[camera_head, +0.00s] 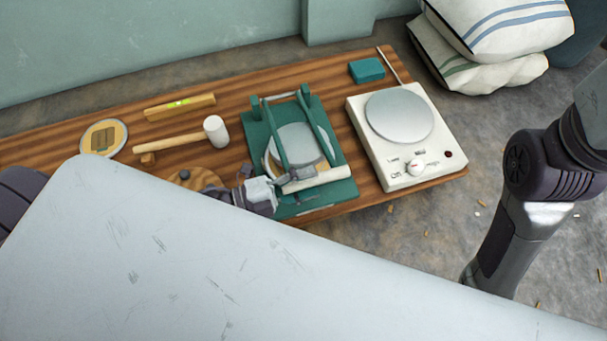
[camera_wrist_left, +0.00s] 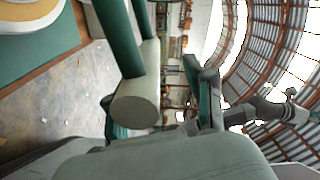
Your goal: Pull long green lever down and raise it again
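The green press (camera_head: 257,143) stands on the wooden bench, with a round pale plate on its base. Its long green lever (camera_head: 322,132) has two side bars lying low over the plate, joined at the front by a cream cylindrical handle (camera_head: 322,179). My left gripper (camera_head: 287,181) is at the left end of this handle. In the left wrist view, the handle's round end (camera_wrist_left: 135,106) shows close up, near one finger of the left gripper (camera_wrist_left: 160,105). The fingers are spread apart; firm contact cannot be seen. My right arm shows at the right, its gripper out of view.
A white hotplate (camera_head: 440,165) stands right of the press, with a teal block (camera_head: 367,70) behind it. A mallet (camera_head: 215,130), a level (camera_head: 180,106) and a round tin (camera_head: 88,138) lie to the left. Sacks (camera_head: 500,35) rest on the floor beyond.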

